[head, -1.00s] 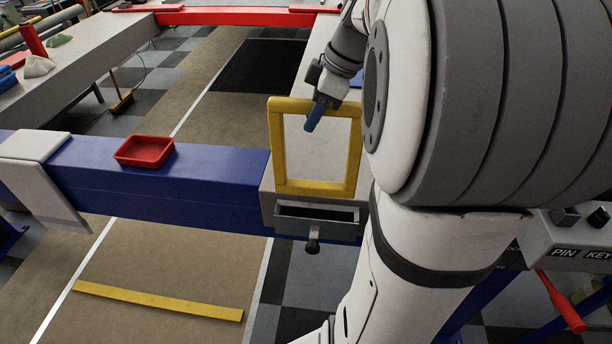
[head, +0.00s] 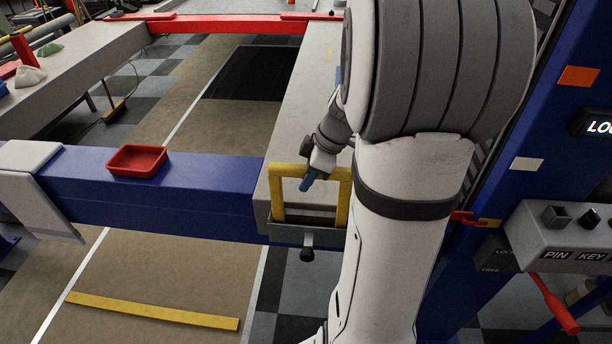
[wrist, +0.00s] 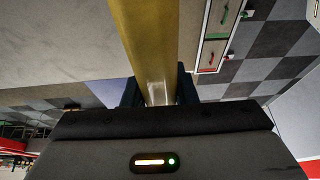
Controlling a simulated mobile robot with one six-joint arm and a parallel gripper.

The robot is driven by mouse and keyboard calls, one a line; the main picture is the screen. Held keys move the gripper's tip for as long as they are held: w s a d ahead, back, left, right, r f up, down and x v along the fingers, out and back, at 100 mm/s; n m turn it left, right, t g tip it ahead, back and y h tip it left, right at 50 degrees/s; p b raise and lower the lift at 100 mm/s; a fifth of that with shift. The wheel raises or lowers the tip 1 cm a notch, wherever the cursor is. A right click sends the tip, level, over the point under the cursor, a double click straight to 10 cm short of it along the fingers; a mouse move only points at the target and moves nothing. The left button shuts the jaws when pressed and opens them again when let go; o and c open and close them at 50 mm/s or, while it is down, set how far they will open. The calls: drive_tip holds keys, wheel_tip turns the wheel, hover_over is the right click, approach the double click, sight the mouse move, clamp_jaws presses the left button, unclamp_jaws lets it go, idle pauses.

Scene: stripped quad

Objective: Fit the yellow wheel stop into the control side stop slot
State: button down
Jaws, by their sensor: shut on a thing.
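The yellow wheel stop (head: 276,190) is an upright rectangular frame at the near end of the grey runway. My gripper (head: 307,182) is shut on its top bar. In the wrist view, the yellow bar (wrist: 148,40) runs between the dark fingers (wrist: 158,92). The stop slot (head: 285,233) is a grey open-topped box on the runway's end with a black knob below it. The stop's two legs reach down to the slot's opening, and its bottom bar is out of sight there. I cannot tell how deep it sits.
A red tray (head: 137,161) sits on the blue crossbeam (head: 190,190) to the left. A control box (head: 560,240) marked PIN and KEY, with a red lever (head: 553,303), is at the right. A yellow strip (head: 150,311) lies on the floor. My arm hides part of the runway.

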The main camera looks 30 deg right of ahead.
drive_tip(key=c, duration=1.2)
unclamp_jaws()
drive_tip(key=shift+o, duration=0.2)
drive_tip(key=shift+r, duration=0.15)
drive_tip(key=v, duration=1.1)
drive_tip(key=shift+s+d+r+b, duration=0.1)
drive_tip(key=shift+s+r+b, duration=0.1)
drive_tip(key=shift+b, duration=0.1)
drive_tip(key=shift+s+a, duration=0.1)
drive_tip(key=shift+a, duration=0.2)
drive_tip(key=s+a+f+m+h, duration=0.1)
drive_tip(key=s+a+f+m, duration=0.2)
drive_tip(key=s+a+m, duration=0.2)
drive_tip(key=s+a+f+m+h, duration=0.2)
drive_tip(key=s+a+m, duration=0.3)
drive_tip(key=a, duration=0.5)
drive_tip(key=shift+f+m+h, duration=0.3)
drive_tip(key=shift+f+m, duration=0.15)
drive_tip(key=shift+m, duration=0.15)
drive_tip(key=shift+a, duration=0.15)
